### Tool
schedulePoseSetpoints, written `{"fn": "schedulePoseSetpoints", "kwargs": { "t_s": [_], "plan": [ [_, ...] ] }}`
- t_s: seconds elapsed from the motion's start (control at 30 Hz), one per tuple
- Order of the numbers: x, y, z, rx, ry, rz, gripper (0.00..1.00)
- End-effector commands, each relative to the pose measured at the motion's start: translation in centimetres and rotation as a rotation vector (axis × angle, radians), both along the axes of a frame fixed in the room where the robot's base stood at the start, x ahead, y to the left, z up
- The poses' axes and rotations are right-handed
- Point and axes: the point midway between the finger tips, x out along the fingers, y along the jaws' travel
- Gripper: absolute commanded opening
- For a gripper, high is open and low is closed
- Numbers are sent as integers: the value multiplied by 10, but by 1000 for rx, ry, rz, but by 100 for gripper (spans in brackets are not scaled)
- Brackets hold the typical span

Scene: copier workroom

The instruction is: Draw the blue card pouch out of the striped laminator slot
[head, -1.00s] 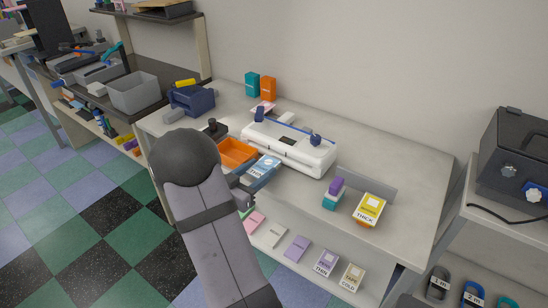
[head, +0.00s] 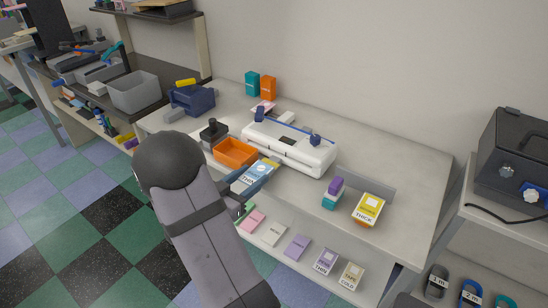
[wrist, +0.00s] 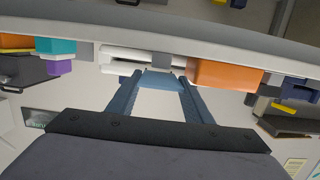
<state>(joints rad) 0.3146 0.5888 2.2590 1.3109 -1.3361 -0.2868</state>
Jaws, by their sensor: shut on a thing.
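The blue card pouch (head: 252,177), a pale blue piece with a white label reading "THIN", is in front of the white laminator (head: 290,148) in the head view. My gripper (wrist: 161,78) is shut on it; in the wrist view the pouch (wrist: 160,83) shows as a blue band between the fingertips. In the head view the pouch appears apart from the laminator's front. A small yellow patch (head: 271,162) shows between them; I cannot tell what it is. The slot's stripes cannot be made out. My arm covers part of the bench front.
An orange tray (head: 235,152) stands close to the left of the pouch. A yellow "THICK" box (head: 369,208) and a purple-and-teal stack (head: 332,194) stand to the right. Small boxes line the lower shelf (head: 296,248). The floor in front is open.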

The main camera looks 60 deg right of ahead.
Motion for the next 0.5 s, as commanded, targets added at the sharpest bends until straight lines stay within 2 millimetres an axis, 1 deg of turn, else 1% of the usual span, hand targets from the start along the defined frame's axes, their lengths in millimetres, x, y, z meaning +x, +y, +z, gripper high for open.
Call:
{"fn": "schedulePoseSetpoints", "kwargs": {
  "t_s": [0.03,0.2,0.33,0.5],
  "plan": [
    [1,5,1,0,0,4,10],
    [1,17,2,-1,1,3,10],
    [0,22,2,-1,1,1,10],
    [0,24,2,-1,1,1,10]
  ]
}}
